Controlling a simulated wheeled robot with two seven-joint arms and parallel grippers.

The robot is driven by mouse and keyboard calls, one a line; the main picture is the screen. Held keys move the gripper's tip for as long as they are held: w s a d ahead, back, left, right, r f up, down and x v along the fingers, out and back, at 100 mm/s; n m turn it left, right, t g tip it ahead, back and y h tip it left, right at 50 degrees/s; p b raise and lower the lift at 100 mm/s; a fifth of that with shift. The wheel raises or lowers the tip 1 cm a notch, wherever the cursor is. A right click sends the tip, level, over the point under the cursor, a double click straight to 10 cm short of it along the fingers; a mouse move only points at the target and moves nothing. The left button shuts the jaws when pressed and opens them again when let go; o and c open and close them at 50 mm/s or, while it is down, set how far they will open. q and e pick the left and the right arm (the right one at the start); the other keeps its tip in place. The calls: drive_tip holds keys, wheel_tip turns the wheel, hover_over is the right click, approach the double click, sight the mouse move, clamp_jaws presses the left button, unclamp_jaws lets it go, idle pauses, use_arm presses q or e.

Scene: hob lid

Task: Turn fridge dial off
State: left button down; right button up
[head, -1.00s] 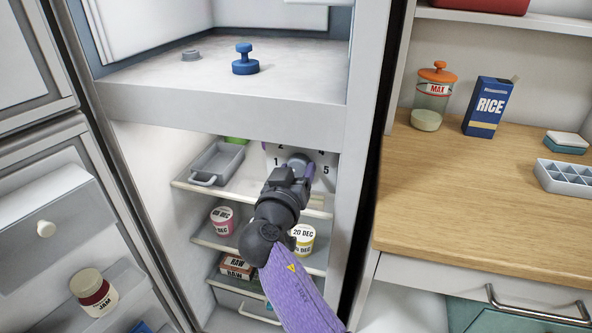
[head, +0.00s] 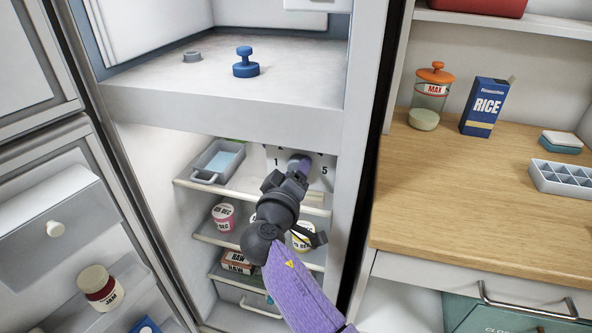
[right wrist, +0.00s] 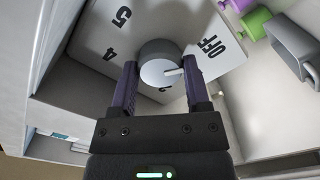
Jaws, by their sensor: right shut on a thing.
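The grey round fridge dial (right wrist: 160,67) sits on a white panel (right wrist: 90,35) in the fridge, with a white pointer line on its face. In the right wrist view the pointer points right, toward the right-hand finger and a little below the OFF mark (right wrist: 210,47). The marks 5 and 4 lie at upper left. My right gripper (right wrist: 160,80) is shut on the dial, one finger on each side. In the head view my right gripper (head: 298,170) reaches into the fridge and hides the dial; parts of the numbered panel (head: 272,157) show. My left gripper is not in view.
A grey tray (head: 219,162) stands left of the gripper on the upper shelf. Tubs (head: 224,216) and a RAW box (head: 237,262) sit below. A ledge (head: 220,115) spans above my arm. The open door is left, the wooden counter (head: 450,200) right.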

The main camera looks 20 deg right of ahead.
idle(0.5)
drive_tip(key=o, duration=1.3)
